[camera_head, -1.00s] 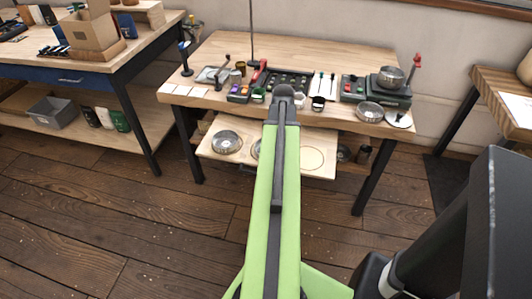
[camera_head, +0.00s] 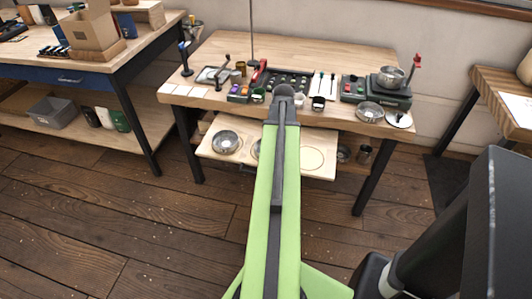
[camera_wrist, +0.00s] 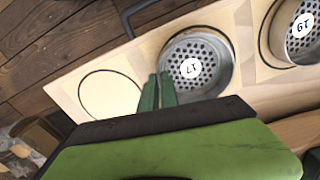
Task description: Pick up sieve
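The sieve marked 17 (camera_wrist: 197,70) is a round metal sieve with a perforated bottom, in the middle place of the pale board. In the wrist view, the two green fingers of my gripper (camera_wrist: 158,76) are close together at its left wall, with the rim between them as it appears. In the head view my arm hides most of this sieve and my fingertips. A second sieve, marked 19 (camera_wrist: 299,28), sits beside it; it also shows in the head view (camera_head: 226,142). I cannot tell whether sieve 17 is lifted.
The pale board (camera_head: 240,167) juts out below the worktop (camera_head: 300,50). It has an empty ring-shaped place (camera_wrist: 110,93). The worktop holds a scale with a pot (camera_head: 391,76), a metal dish (camera_head: 369,111) and small tools. A bench (camera_head: 90,65) stands left.

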